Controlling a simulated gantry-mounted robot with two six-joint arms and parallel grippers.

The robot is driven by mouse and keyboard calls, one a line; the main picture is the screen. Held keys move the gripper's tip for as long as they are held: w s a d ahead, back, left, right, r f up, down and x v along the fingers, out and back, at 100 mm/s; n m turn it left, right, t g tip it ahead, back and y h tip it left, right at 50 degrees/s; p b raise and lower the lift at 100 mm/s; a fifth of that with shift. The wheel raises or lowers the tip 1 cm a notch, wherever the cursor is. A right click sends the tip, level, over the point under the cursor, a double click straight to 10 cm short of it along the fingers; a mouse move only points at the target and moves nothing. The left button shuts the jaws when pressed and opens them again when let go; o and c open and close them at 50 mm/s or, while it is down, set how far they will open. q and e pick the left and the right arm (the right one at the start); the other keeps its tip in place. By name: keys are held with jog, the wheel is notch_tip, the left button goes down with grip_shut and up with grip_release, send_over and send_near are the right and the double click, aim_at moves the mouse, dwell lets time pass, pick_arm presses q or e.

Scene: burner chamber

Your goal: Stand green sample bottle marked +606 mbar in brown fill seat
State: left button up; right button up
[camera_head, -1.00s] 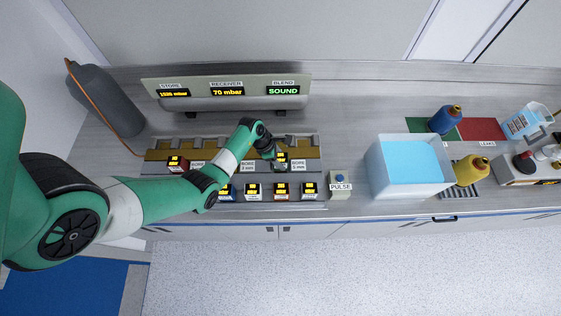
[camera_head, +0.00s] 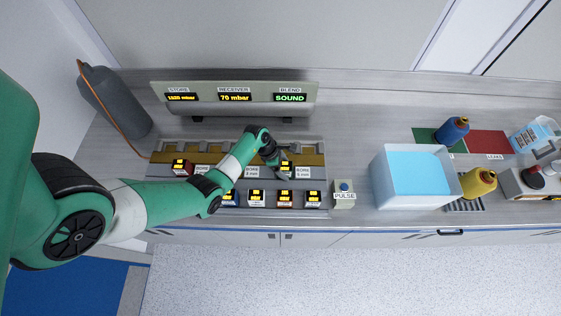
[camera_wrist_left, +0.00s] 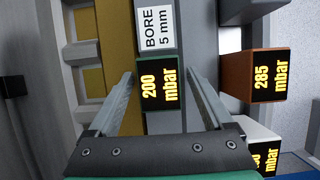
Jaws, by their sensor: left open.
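A dark block with a green edge (camera_wrist_left: 158,84) shows a yellow reading of 200 mbar in the left wrist view. It sits by the BORE 5 mm label, and in the head view it is the block (camera_head: 286,168) at the right end of the back row. My left gripper (camera_wrist_left: 160,78) is open, its fingers on either side of this block. It also shows in the head view (camera_head: 274,162). A brown block (camera_wrist_left: 253,76) reading 285 mbar stands in the front row. I see no reading of 606 mbar. My right gripper is not in view.
A gold rail (camera_head: 215,158) runs behind the blocks. A red block (camera_head: 181,167) stands at its left end. A PULSE button box (camera_head: 344,194), a tub of blue liquid (camera_head: 383,190), blue (camera_head: 452,130) and yellow (camera_head: 477,184) bottles lie to the right. A grey cylinder (camera_head: 112,103) stands left.

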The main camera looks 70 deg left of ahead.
pick_arm(q)
jog(key=p+v, duration=0.3)
jog(key=v, duration=0.8)
jog(key=shift+r, duration=0.25)
